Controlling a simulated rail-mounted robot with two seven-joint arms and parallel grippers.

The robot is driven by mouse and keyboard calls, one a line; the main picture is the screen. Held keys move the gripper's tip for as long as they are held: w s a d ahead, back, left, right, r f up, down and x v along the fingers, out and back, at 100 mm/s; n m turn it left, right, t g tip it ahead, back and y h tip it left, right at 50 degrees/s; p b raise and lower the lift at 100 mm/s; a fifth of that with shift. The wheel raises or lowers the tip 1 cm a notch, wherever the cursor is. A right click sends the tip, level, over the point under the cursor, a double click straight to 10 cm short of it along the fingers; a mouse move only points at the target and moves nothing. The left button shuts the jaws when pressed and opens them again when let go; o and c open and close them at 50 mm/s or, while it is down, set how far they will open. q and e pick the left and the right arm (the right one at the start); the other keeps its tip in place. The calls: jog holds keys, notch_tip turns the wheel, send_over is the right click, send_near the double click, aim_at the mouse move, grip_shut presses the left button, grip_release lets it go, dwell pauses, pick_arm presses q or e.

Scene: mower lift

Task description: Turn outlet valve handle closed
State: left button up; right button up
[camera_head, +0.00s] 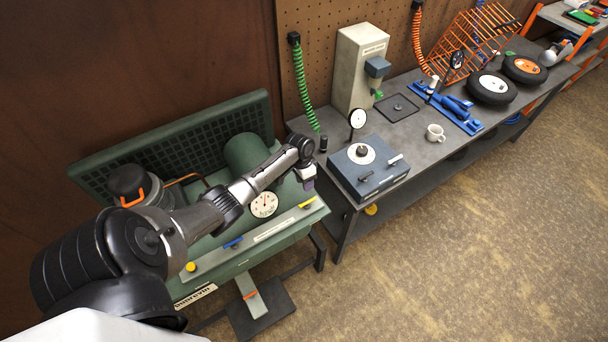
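A green compressor-like machine (247,158) stands at the left, with a round white dial gauge (264,205) on its front. Its front ledge carries a yellow handle (307,203) at the right end, a blue handle (233,242) further left and a yellow knob (190,267). The labels are too small to read, so I cannot tell which handle is the outlet valve. My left gripper (309,184) points down above the yellow handle at the right end; I cannot tell whether it touches it. Its fingers are small and dark, and their opening is unclear. My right gripper is out of view.
A grey workbench (400,145) adjoins on the right, holding a blue-grey box with a dial (368,170), a mug (435,133), wheels (492,87) and a blue jack (452,108). A green coiled hose (304,85) hangs behind.

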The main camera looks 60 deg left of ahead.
pick_arm(q)
jog(key=shift+a+r, duration=0.15)
jog(key=shift+r, duration=0.6)
jog(key=shift+a+r, duration=0.15)
jog(key=shift+r, duration=0.6)
